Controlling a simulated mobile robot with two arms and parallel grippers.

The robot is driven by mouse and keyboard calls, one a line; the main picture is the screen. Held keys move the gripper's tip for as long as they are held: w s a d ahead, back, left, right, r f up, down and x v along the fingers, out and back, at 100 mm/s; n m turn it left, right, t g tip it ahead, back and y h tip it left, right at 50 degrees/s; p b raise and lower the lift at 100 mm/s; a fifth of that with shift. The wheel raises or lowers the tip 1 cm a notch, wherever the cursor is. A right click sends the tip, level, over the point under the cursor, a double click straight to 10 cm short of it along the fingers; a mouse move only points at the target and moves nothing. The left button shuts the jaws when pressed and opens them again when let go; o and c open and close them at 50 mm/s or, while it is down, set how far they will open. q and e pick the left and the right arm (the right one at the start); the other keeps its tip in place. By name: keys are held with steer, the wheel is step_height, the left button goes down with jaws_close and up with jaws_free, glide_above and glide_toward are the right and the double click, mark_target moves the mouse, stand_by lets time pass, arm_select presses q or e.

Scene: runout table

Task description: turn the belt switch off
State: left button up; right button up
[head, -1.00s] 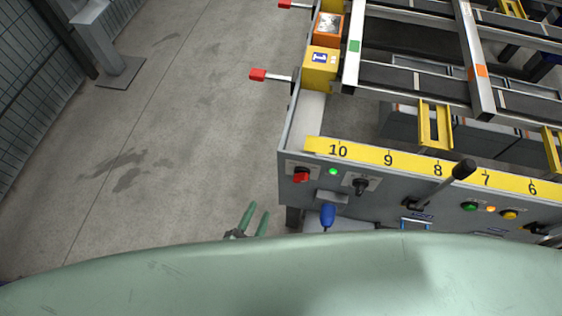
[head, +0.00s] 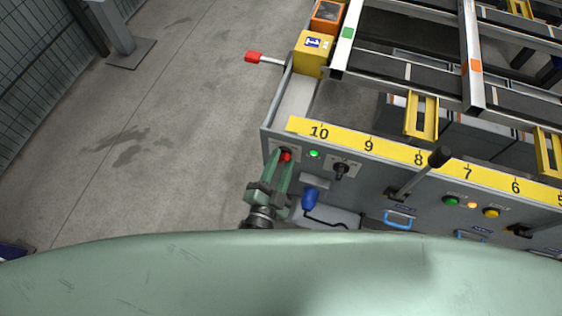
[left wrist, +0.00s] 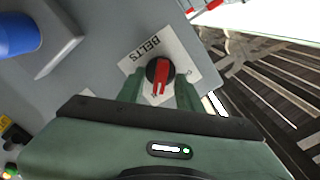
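The belt switch (head: 286,156) is a red knob at the left end of the grey front panel. In the left wrist view the belt switch (left wrist: 160,75) shows a red handle on a round black base, on a white plate lettered BELTS. My left gripper (head: 282,157) has its green fingers apart at the switch. In the left wrist view the left gripper's fingers (left wrist: 160,90) stand one on each side of the red handle. I cannot tell whether they touch it. The right gripper is not in view.
A lit green lamp (head: 314,153) and a black knob (head: 341,170) sit right of the switch. A blue part (head: 310,198) sticks out below. A black-knobbed lever (head: 438,158) stands farther right. Open floor (head: 180,120) lies to the left.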

arm_select(q)
steer(key=shift+c, duration=0.8)
jaws_close()
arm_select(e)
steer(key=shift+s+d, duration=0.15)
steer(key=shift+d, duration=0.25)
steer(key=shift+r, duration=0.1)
arm_select(q)
steer(key=n+p, duration=0.1)
steer(key=n, duration=0.5)
steer(key=shift+a+p, duration=0.1)
steer(key=shift+p, duration=0.2)
steer(key=n, duration=0.6)
steer(key=shift+a, duration=0.1)
steer(key=n, duration=0.6)
steer(key=shift+f+b, duration=0.1)
steer(key=shift+b, duration=0.2)
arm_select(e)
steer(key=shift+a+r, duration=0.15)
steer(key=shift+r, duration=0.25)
arm_select(q)
steer(key=shift+o, duration=0.8)
jaws_free()
steer(key=shift+a, duration=0.1)
